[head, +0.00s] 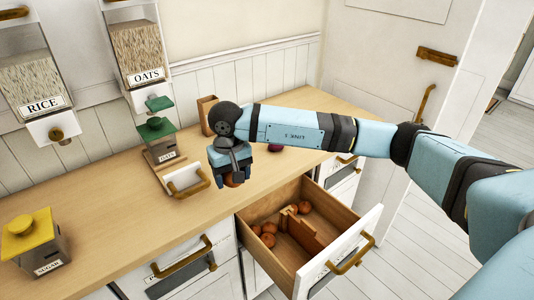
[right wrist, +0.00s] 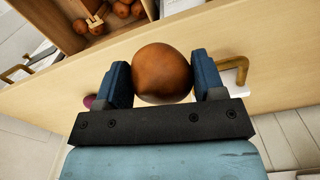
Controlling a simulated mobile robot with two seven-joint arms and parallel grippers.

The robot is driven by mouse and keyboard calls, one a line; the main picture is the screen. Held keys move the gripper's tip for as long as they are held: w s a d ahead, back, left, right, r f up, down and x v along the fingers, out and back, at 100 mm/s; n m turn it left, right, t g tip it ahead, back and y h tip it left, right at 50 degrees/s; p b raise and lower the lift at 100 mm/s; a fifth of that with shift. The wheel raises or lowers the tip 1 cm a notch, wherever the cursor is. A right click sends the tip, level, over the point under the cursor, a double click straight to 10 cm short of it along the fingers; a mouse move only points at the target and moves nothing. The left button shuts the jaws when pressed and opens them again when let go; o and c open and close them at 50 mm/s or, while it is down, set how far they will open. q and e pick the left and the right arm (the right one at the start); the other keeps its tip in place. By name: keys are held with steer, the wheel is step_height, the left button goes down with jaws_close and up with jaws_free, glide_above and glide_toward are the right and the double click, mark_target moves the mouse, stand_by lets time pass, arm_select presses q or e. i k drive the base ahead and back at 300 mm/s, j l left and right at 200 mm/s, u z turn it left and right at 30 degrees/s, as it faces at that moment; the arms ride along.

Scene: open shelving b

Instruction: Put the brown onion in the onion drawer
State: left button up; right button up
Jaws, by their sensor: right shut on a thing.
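The brown onion (right wrist: 162,72) is between the two blue fingers of my right gripper (right wrist: 163,80), which is shut on it. In the head view my right gripper (head: 234,178) points down over the counter, behind and left of the open drawer, and hides most of the onion (head: 235,183). The onion drawer (head: 330,217) is pulled out below the counter, with a white front and wooden inside. Several brown onions (head: 268,240) lie in it, on both sides of a low wooden divider (head: 303,233). My left gripper is not in view.
A purple round thing (head: 275,148) lies on the counter (head: 130,210) behind my right arm. An oats canister (head: 160,143), a white scoop-like bin with a brass handle (head: 187,180) and a yellow-lidded sugar canister (head: 35,243) stand to the left. The drawer's top is open.

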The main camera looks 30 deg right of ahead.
mark_target(291, 268)
steer(key=l+u, duration=0.15)
steer(key=l, duration=0.4)
steer(key=l+u, duration=0.2)
steer(key=l, duration=0.3)
steer(key=k+l+u, duration=0.15)
steer(key=l, duration=0.35)
steer(key=l+u, duration=0.2)
steer(key=l, duration=0.35)
